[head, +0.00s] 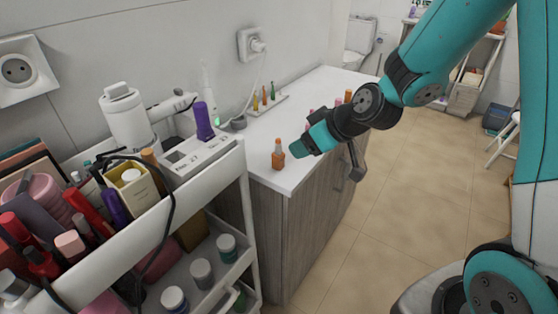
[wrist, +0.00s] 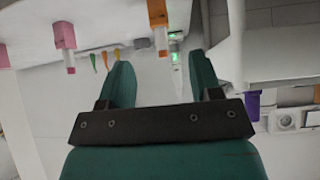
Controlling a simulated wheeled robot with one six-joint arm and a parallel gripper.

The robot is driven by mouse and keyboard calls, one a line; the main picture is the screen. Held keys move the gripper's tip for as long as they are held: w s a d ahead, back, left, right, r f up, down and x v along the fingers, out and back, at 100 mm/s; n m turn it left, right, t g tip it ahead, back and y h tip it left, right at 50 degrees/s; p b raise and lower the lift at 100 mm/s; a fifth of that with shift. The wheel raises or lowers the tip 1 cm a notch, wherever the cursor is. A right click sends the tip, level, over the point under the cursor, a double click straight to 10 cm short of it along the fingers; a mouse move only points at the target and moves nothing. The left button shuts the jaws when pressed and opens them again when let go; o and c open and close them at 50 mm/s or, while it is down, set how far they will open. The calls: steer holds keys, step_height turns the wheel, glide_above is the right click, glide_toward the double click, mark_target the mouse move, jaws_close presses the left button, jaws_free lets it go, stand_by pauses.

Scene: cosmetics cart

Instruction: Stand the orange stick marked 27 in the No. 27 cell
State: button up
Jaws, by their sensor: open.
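An orange stick (head: 278,155) stands upright on the white counter near its front corner; its number is not readable. It also shows at the top of the wrist view (wrist: 158,14). My gripper (head: 300,148) is just right of it in the head view, with open jaws and nothing between them. In the wrist view the open fingers (wrist: 162,78) point toward the counter, and the stick is beyond their tips. A white holder (head: 172,178) with small number labels sits on the cart top; it also shows in the wrist view (wrist: 309,119). A purple stick (head: 203,121) stands in it.
Pink and orange sticks (head: 348,96) stand farther back on the counter (head: 305,92). A rack of small coloured sticks (head: 264,97) and a toothbrush (head: 209,95) are near the wall. The cart's left side is crowded with cosmetics and a black cable (head: 172,200).

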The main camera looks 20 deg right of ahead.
mark_target(281, 153)
steer(key=x, duration=0.6)
steer(key=shift+p, duration=0.4)
steer(key=shift+p+x, duration=0.85)
steer(key=shift+x, duration=1.75)
steer(key=shift+w+r, duration=0.1)
steer(key=shift+r, duration=0.05)
steer(key=c, duration=1)
